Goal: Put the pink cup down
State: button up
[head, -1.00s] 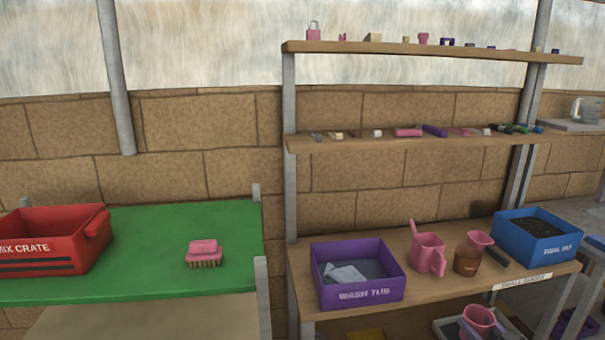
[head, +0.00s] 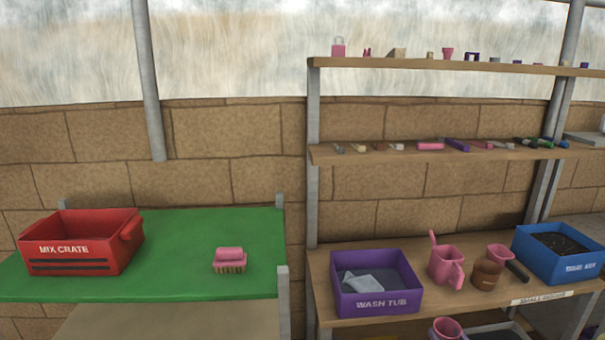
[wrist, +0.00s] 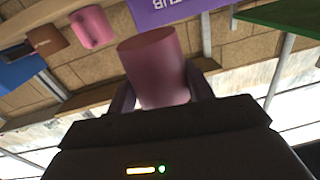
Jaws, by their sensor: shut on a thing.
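In the wrist view my gripper (wrist: 163,92) is shut on a pink cup (wrist: 155,58), with a finger on each side of it. The cup is held in the air, and its inside is not visible there. In the head view a pink cup (head: 447,328) shows at the bottom edge, in front of the bench, and appears to be the held one. My gripper cannot be made out clearly in the head view.
A green table (head: 180,285) bears a red mix crate (head: 80,245) and a pink brush (head: 229,260); its middle is clear. The wooden bench (head: 440,300) bears a purple wash tub (head: 375,298), a pink watering can (head: 445,265), a brown pot (head: 487,275) and a blue bin (head: 560,265).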

jog(key=a+f+h+p, duration=0.1)
jog(key=a+f+p, duration=0.2)
jog(key=a, duration=0.7)
jog(key=w+a+f+m+h+p, duration=0.1)
jog(key=a+f+p, duration=0.2)
jog(key=a, duration=0.7)
jog(key=shift+w+a+f+m+h+p, duration=0.25)
jog(key=shift+a+f+m+h+p, duration=0.05)
jog(key=shift+p, duration=0.75)
jog(key=shift+f, duration=0.1)
jog(key=s+f, duration=0.4)
jog(key=f, duration=0.1)
jog(key=shift+s+f, duration=0.15)
jog(key=shift+s, duration=0.1)
